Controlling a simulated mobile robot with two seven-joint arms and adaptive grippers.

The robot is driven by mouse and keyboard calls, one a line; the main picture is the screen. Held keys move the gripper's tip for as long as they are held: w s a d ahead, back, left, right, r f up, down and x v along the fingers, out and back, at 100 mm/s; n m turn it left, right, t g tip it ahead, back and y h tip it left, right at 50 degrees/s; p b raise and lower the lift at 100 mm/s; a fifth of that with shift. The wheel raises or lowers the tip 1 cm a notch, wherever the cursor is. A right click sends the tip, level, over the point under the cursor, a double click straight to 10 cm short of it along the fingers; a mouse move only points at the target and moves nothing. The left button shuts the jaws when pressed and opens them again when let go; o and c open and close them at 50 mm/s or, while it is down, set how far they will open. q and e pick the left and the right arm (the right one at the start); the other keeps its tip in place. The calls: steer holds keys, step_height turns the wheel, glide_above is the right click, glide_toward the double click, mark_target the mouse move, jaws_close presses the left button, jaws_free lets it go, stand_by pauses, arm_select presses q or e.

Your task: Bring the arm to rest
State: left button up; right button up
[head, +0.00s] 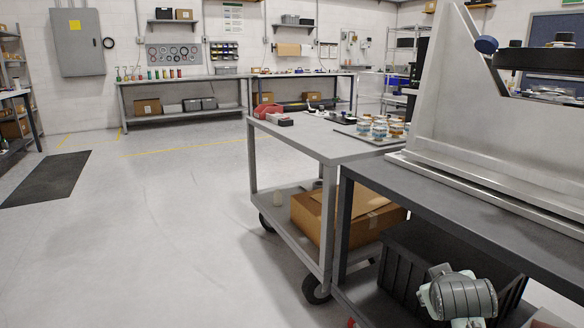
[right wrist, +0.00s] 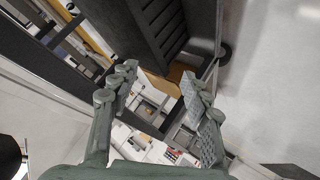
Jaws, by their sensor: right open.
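My right gripper shows in the right wrist view (right wrist: 152,88), with its two grey fingers spread apart and nothing between them. It hangs in the air, and the dark ribbed crate (right wrist: 155,28) and shelf frames lie beyond the fingers. In the head view a grey-green rounded part of my arm shows at the lower right, in front of the dark crate (head: 402,265) under the bench; the fingers cannot be made out there. My left gripper is in neither view. A large pale metal fixture (head: 470,110) stands on the dark bench (head: 445,208) at the right.
A grey wheeled cart (head: 300,135) adjoins the bench, carrying a tray of small jars (head: 372,132) and a red bin (head: 271,118). A cardboard box (head: 312,215) sits on its lower shelf. Open floor (head: 150,240) lies left, with a dark mat (head: 47,178). Workbenches line the back wall.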

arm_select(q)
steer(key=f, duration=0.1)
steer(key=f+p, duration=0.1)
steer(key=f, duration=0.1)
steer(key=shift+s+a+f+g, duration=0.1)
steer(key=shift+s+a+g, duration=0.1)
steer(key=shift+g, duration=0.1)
arm_select(e)
steer(key=s+a+f+g+y, duration=0.2)
steer(key=s+f+g, duration=0.4)
steer(key=s+f, duration=1.9)
step_height(320, 180, down, 4)
steer(key=shift+a+r+y, duration=0.1)
steer(key=shift+a+y, duration=0.3)
steer(key=shift+y, duration=0.3)
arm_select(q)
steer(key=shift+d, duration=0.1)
arm_select(e)
steer(key=shift+d, duration=0.1)
